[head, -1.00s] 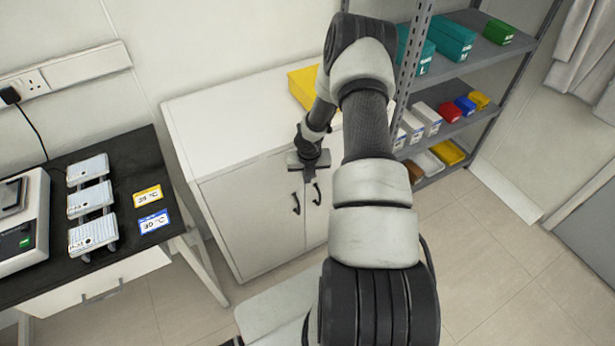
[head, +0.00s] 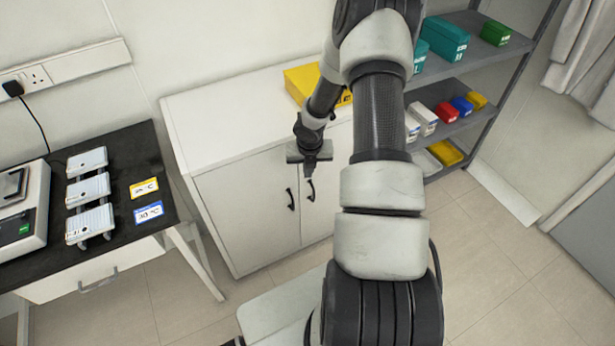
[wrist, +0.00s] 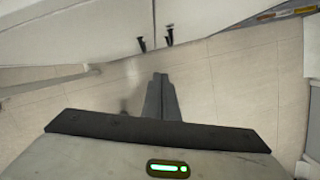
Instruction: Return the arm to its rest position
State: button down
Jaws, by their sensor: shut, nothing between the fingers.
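My arm reaches up and forward through the middle of the head view, bent at the elbow near the top edge. My gripper (head: 309,172) hangs down at the arm's far end, in front of the white cabinet's doors. In the wrist view my gripper (wrist: 160,85) has its two fingers together with nothing between them, over the tiled floor. Part of the gripper's tip is small and dark in the head view.
A white cabinet (head: 235,110) with a yellow box (head: 301,82) on top stands behind my gripper. Grey shelving (head: 480,55) with coloured boxes stands right. A black-topped bench (head: 120,180) with a scale and several racked white pieces is left. The floor (head: 490,260) at right is clear.

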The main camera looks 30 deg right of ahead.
jog(key=shift+v, duration=1.45)
jog(key=s+r+m+t+h+p, duration=0.1)
jog(key=s+r+m+h, duration=0.15)
jog(key=r+m, duration=1.05)
jog(key=s+r+m+h+p, duration=0.1)
jog(key=s+r+m, duration=0.3)
jog(key=r, duration=1.6)
jog(key=s+a+r+m+t+y, duration=0.1)
jog(key=s+a+r+m, duration=0.6)
jog(key=s+r+m, duration=0.2)
jog(key=s+a+m+t+y, duration=0.1)
jog(key=s+a+m+y, duration=0.2)
jog(key=s+a+m, duration=0.2)
jog(key=s+a, duration=0.3)
jog(key=a, duration=0.2)
jog(key=shift+s+a+m, duration=0.25)
jog(key=shift+a+m, duration=0.05)
jog(key=shift+a, duration=0.05)
jog(key=shift+y, duration=0.25)
